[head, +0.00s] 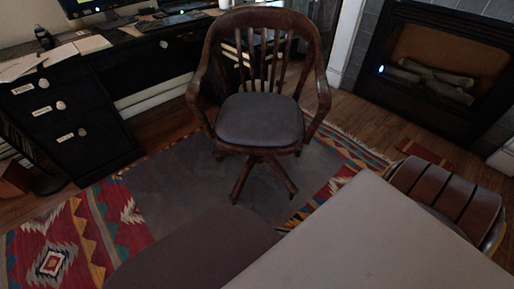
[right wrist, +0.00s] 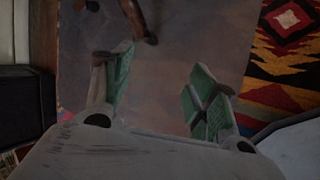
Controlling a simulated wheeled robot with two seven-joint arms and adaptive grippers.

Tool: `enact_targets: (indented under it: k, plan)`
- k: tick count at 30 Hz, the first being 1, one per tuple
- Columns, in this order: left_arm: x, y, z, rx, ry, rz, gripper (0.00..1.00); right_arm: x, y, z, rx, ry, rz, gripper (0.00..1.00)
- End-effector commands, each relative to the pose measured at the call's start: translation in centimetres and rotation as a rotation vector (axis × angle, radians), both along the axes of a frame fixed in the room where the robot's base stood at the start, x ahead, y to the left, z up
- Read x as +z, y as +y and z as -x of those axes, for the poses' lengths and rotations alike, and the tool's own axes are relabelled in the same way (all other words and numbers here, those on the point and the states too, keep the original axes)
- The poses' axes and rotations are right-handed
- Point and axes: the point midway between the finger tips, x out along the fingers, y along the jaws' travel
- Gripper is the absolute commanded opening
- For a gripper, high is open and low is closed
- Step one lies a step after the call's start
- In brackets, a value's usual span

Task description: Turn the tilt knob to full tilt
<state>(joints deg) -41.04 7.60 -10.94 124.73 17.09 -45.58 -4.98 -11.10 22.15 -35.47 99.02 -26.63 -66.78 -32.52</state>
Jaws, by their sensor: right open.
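I cannot make out a tilt knob in either view. A wooden swivel armchair (head: 262,118) with a dark grey seat stands in the middle of the head view, facing me. The area under its seat is dark, and no knob shows there. My right gripper (right wrist: 160,66) is in the right wrist view, with its green-padded fingers spread apart and nothing between them. It points toward the floor, and dark wooden leg-like parts (right wrist: 137,18) show beyond it at the top. Neither gripper shows in the head view, and my left gripper is in no frame.
A black desk with drawers (head: 62,108) stands at the left, a fireplace (head: 430,70) at the back right. A pale flat surface (head: 375,245) and a dark brown cushion-like surface (head: 190,250) fill the near side. A patterned rug (head: 75,240) covers the floor.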

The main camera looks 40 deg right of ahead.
Motion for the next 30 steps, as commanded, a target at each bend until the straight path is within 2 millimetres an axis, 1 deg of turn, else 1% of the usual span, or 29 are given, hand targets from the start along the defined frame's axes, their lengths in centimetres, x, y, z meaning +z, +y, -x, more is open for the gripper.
enact_targets:
  k: [1, 3, 8, 11, 15, 18, 21, 24, 30]
  plan:
    - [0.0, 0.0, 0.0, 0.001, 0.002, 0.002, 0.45, 0.0, -1.2, -0.7, 0.036, -0.002, 0.085, 0.58]
    - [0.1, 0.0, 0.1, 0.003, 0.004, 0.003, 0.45, 0.1, -2.9, -1.4, 0.088, -0.002, 0.208, 0.58]
    - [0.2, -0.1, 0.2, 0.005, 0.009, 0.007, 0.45, 1.1, -6.7, -3.3, 0.193, -0.003, 0.495, 0.58]
    - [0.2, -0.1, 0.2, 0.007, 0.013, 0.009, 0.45, 2.3, -9.0, -4.6, 0.249, -0.003, 0.678, 0.58]
    - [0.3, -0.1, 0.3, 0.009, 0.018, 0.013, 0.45, 4.4, -12.0, -6.4, 0.312, -0.005, 0.934, 0.58]
    - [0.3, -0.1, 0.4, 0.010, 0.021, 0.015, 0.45, 6.0, -13.7, -7.6, 0.343, -0.005, 1.099, 0.58]
    - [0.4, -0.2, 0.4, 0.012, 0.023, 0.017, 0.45, 7.4, -14.8, -8.4, 0.362, -0.006, 1.225, 0.58]
    - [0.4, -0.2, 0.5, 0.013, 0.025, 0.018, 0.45, 8.2, -15.4, -8.8, 0.372, -0.006, 1.304, 0.58]
    - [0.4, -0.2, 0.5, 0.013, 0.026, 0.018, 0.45, 8.7, -15.7, -9.0, 0.376, -0.007, 1.344, 0.58]
